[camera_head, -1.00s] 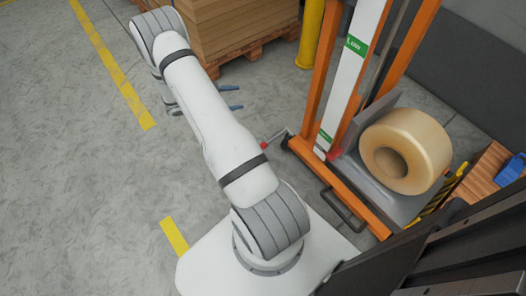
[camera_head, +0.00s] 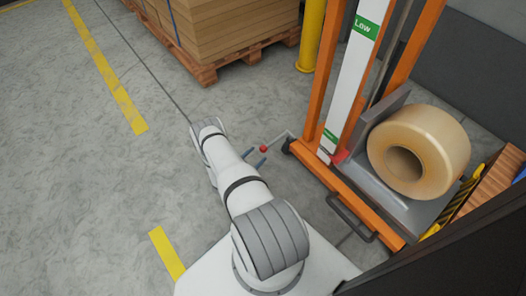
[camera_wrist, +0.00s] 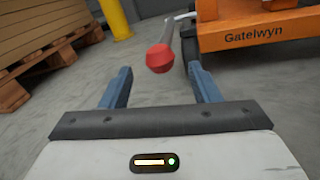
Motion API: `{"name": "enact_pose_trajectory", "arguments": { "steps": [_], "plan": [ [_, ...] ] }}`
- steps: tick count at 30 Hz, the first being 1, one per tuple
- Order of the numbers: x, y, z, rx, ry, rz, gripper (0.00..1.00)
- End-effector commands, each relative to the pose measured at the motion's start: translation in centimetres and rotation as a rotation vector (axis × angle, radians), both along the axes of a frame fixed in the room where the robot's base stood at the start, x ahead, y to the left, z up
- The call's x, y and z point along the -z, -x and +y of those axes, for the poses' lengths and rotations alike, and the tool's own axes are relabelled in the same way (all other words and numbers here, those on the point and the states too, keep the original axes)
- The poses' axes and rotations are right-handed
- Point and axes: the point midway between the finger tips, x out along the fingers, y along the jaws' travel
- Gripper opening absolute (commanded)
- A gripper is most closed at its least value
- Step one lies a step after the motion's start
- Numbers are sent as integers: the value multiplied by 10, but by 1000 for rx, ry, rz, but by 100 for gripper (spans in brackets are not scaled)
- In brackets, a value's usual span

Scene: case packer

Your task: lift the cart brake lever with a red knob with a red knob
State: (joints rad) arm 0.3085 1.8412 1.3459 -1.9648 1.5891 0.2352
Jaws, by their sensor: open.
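The cart brake lever (camera_head: 279,139) is a thin grey bar that sticks out from the foot of the orange cart, with a red knob (camera_head: 263,149) at its free end. In the wrist view the red knob (camera_wrist: 159,58) is a little above the middle, just beyond the fingertips, and the bar runs back behind it. My gripper (camera_head: 255,158) is close to the knob in the head view. Its two blue fingers are apart, and the gap between the fingertips (camera_wrist: 158,72) is empty. The knob lines up with this gap. I cannot tell the exact distance.
The orange cart (camera_head: 360,200) carries a large tan roll (camera_head: 440,140) on its platform. A wooden pallet (camera_head: 205,72) with stacked boards stands at the back, beside a yellow post (camera_head: 311,35). The grey floor (camera_head: 70,180) on the left is clear.

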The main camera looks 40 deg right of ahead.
Motion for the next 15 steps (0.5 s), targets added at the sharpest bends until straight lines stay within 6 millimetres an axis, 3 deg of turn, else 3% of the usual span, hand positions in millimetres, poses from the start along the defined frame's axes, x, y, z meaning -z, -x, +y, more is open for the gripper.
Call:
{"name": "enact_pose_trajectory", "arguments": {
  "steps": [6, 15],
  "plan": [
    [2, -2, -36, 3, 0, -1, 56],
    [0, -5, -53, 0, -1, 0, 56]
  ]
}}
